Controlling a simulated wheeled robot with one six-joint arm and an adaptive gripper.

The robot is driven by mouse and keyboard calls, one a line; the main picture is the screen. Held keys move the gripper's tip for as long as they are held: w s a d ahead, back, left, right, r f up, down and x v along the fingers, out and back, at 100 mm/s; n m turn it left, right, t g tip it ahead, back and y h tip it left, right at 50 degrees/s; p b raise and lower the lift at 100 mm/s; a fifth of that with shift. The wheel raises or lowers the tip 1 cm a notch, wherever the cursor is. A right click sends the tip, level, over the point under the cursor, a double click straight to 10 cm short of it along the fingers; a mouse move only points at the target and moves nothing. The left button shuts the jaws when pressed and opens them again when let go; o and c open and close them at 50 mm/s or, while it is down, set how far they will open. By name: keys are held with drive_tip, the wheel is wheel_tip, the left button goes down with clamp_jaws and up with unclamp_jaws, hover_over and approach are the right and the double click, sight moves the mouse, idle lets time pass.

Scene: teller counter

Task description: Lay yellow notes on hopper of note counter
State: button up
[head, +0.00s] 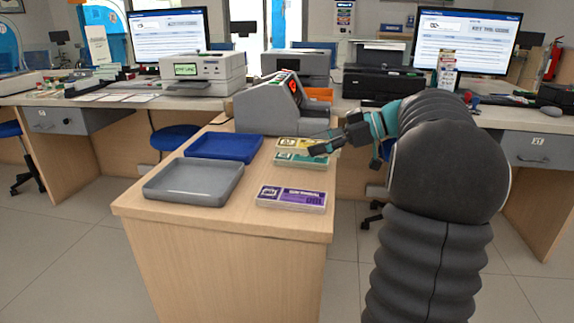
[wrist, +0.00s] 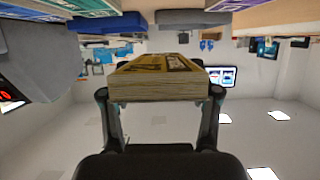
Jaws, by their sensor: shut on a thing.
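The yellow notes (head: 294,144) are a thick banded stack, held level by my gripper (head: 322,147) just above the teal notes (head: 300,160) in the head view. In the wrist view, which is upside down, the yellow notes (wrist: 160,88) sit between the two fingers of my gripper (wrist: 160,94), one finger on each side. The note counter (head: 262,110) is a grey machine behind the notes on the counter top. Its sloped face is turned to the right, and its hopper is not clearly visible.
Purple notes (head: 292,197) lie at the front right of the wooden counter. A grey tray (head: 194,199) and a blue tray (head: 224,157) stand to the left. A printer (head: 202,70) and monitors stand on the desks behind.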

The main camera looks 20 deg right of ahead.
hover_over(293, 178)
wheel_tip(293, 178, down, 4)
drive_tip(key=shift+r, duration=0.2)
wheel_tip(293, 178, down, 4)
drive_tip(key=shift+f+p, duration=0.1)
drive_tip(key=shift+p, duration=0.3)
drive_tip(key=shift+f+b, duration=0.2)
drive_tip(key=shift+b, duration=0.2)
drive_tip(key=o, duration=1)
drive_tip(key=shift+c, duration=0.2)
drive_tip(key=shift+r, duration=0.15)
